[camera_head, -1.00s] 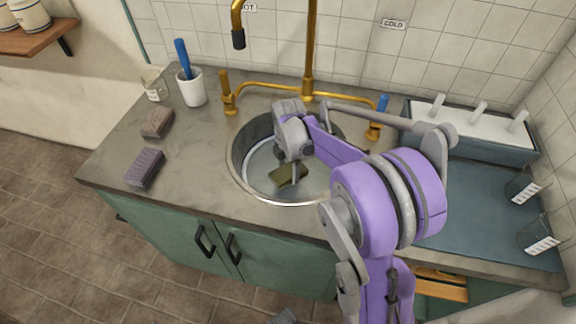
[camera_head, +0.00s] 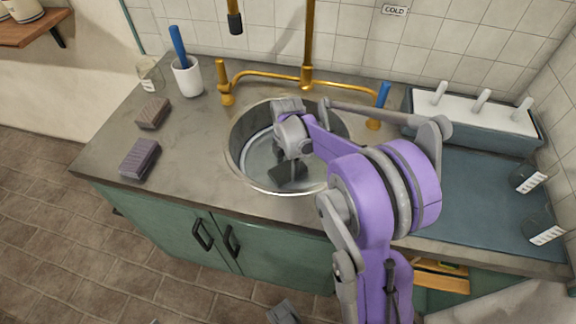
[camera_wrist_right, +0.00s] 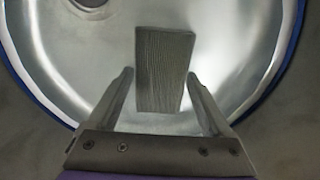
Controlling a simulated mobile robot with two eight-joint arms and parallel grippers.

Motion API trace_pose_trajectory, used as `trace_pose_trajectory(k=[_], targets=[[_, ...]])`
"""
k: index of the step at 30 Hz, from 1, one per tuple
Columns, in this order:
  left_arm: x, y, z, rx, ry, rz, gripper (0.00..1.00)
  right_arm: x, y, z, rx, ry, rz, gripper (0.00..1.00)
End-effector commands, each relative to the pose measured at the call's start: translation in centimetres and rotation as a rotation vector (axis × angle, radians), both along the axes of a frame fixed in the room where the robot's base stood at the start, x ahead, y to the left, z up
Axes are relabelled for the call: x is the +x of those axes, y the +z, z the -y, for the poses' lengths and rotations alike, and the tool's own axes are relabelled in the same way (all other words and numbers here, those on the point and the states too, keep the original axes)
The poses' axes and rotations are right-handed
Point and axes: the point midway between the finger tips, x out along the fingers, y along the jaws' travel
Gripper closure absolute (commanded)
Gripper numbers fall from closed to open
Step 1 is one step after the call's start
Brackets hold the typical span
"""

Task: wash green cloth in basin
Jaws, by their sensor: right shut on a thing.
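The basin (camera_head: 236,150) is a round metal sink set in the counter, with water-like sheen inside. My right gripper (camera_head: 292,165) reaches down into it from the right.
The brass tap (camera_head: 308,45) rises behind the basin. A rack (camera_head: 475,125) stands at right.

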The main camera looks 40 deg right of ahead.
Motion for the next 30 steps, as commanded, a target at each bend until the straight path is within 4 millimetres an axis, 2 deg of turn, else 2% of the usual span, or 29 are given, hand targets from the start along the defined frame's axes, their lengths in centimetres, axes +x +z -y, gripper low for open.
trace_pose_trajectory(k=[18,30], targets=[[0.0,0.1,0.0,0.000,0.000,0.000,0.39,-2.3,0.0,1.9,0.000,-0.001,0.000,0.61],[0.0,0.1,0.0,0.000,0.000,0.000,0.39,-0.9,0.0,0.7,0.000,0.002,0.000,0.61]])
